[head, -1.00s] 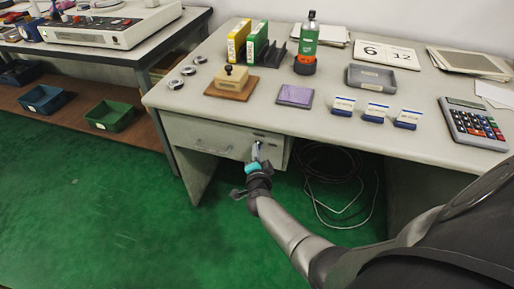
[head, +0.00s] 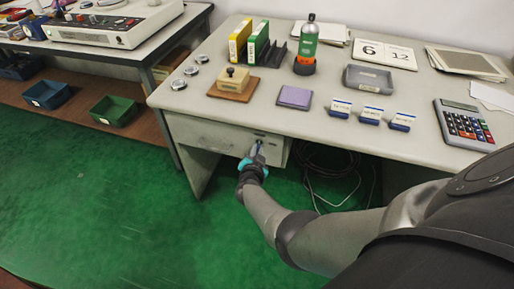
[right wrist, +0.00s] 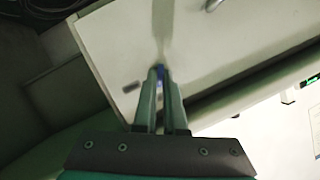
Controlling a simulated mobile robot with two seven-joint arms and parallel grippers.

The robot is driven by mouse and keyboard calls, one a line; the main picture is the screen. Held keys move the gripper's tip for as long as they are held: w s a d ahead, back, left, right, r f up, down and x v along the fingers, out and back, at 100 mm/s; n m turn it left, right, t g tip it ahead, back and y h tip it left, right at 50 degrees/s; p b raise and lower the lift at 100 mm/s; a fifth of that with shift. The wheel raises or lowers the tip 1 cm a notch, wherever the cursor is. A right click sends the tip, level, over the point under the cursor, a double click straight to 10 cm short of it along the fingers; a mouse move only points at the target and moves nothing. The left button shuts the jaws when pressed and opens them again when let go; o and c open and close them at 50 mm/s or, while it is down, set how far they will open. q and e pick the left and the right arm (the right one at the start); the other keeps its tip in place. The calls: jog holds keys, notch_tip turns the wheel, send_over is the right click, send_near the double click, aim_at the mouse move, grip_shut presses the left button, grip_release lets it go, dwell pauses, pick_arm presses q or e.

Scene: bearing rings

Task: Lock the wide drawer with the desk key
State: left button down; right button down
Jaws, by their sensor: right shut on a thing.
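The wide drawer (head: 215,136) is a grey front under the desk top and looks closed, with a handle (head: 212,149) left of its middle. My right gripper (head: 255,156) is at the right end of the drawer front, its fingers pointing at it. In the right wrist view its two fingers (right wrist: 163,92) are shut on a small blue thing, seemingly the desk key (right wrist: 160,74). The key's tip is close to the pale drawer front. The fingers hide most of it, and I cannot tell whether it sits in the lock. My left gripper is not in view.
The desk top (head: 330,140) above carries a stamp on a wooden base (head: 233,84), a purple pad (head: 295,97), a grey tray (head: 368,78) and a calculator (head: 465,124). Cables (head: 325,170) hang under the desk to the right. The green floor in front is clear.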

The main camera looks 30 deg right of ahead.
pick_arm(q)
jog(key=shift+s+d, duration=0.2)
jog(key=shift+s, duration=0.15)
pick_arm(e)
jog(key=n+g, duration=0.1)
jog(key=n, duration=0.1)
jog(key=n+g+h, duration=0.1)
jog(key=shift+w+a+n, duration=0.2)
jog(key=shift+n, duration=0.2)
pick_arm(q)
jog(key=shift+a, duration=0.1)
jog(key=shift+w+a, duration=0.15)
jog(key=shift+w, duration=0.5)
pick_arm(e)
jog(key=shift+h, duration=0.3)
jog(key=c, duration=1)
grip_release()
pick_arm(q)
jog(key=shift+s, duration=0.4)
pick_arm(e)
jog(key=shift+g, duration=0.3)
